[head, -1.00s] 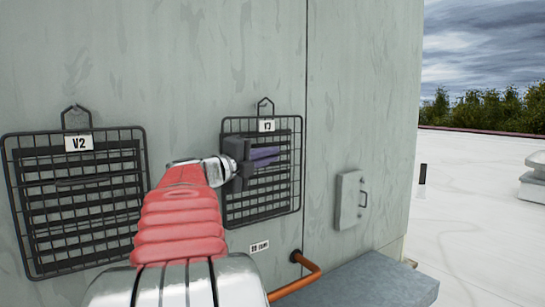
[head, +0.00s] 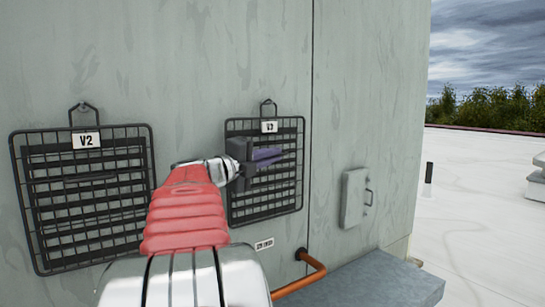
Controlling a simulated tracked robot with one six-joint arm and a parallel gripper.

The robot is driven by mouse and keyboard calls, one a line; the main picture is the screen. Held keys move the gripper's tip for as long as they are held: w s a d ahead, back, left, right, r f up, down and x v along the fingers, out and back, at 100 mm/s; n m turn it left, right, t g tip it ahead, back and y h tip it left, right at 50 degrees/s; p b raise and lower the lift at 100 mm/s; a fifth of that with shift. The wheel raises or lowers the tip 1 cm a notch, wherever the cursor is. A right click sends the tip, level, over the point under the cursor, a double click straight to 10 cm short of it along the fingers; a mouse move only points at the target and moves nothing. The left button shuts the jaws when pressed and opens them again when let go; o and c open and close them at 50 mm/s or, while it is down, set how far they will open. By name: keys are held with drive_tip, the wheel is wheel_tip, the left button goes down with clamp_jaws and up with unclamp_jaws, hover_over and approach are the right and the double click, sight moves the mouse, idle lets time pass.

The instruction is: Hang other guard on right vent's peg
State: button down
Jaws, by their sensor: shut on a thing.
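The right vent's guard (head: 291,206) is a dark wire grid with a small white label and a wire loop at its top. It stands in front of the right vent's dark slats on the wall. Its loop is at the right peg (head: 268,101), but I cannot tell whether it bears on it. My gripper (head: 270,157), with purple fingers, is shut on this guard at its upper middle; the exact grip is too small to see. The other guard (head: 146,190), labelled V2, hangs by its loop on the left peg (head: 82,106).
A grey box with a handle (head: 354,198) is on the wall at the right. An orange pipe (head: 308,277) and a grey ledge (head: 385,285) lie below it. Open white roof (head: 480,190) is free beyond the wall's corner.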

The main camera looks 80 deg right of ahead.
drive_tip(key=shift+r, duration=0.1)
drive_tip(key=c, duration=1.8)
unclamp_jaws()
drive_tip(key=v, duration=1.3)
drive_tip(key=shift+w+a, duration=0.15)
drive_tip(key=shift+a, duration=0.2)
